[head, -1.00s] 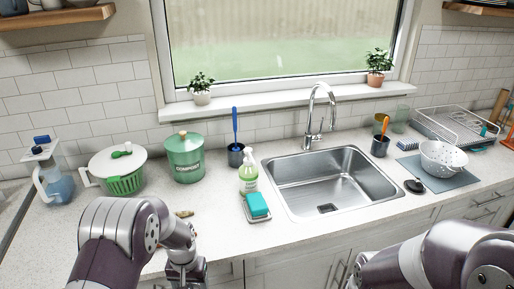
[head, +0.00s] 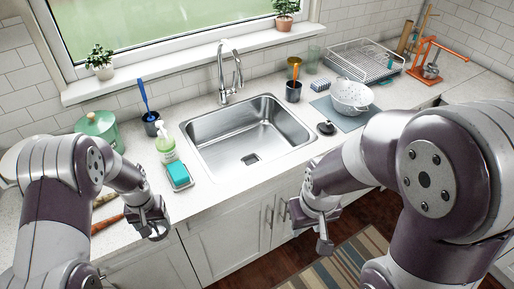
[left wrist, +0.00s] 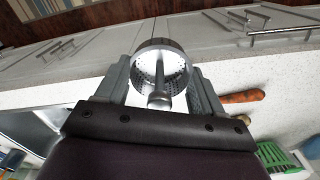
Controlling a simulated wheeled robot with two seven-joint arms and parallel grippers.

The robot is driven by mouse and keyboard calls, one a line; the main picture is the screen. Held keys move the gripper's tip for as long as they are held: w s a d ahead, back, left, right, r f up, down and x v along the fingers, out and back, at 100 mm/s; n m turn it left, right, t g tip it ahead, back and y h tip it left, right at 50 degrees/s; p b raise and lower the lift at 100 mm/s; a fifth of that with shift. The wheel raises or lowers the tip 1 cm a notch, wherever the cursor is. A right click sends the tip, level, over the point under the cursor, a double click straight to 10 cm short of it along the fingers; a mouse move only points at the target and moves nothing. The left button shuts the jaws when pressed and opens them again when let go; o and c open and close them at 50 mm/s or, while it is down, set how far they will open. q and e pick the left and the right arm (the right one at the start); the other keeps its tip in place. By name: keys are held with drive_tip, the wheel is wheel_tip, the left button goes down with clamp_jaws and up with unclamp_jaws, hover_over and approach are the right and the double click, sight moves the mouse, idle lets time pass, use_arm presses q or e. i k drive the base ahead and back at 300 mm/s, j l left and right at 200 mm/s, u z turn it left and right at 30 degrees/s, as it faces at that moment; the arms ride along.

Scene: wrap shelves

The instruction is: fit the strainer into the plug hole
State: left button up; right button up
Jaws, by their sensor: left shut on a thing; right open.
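The metal strainer (left wrist: 160,72), a round perforated basket with a central knob, is between the fingers of my left gripper (left wrist: 162,92) in the left wrist view. My left gripper (head: 155,222) is shut on it in front of the counter's edge, left of the sink; the strainer's rim (head: 159,231) shows small there. The steel sink (head: 205,150) is empty. My right gripper (head: 318,228) is open and empty in front of the cabinets, right of the sink.
A soap bottle (head: 165,146) and a teal sponge (head: 178,172) on a dish stand at the sink's left. The faucet (head: 230,75) rises behind. A black stopper-like object (head: 326,128) and a white colander (head: 351,97) are at the right.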

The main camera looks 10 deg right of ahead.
sight(252, 163)
drive_tip(key=i+l+z, duration=0.2)
drive_tip(key=i+l, duration=0.2)
drive_tip(key=l, duration=0.2)
drive_tip(key=i+l+z, duration=0.2)
drive_tip(key=i+l, duration=0.25)
drive_tip(key=i+j+z, duration=0.2)
drive_tip(key=i, duration=0.2)
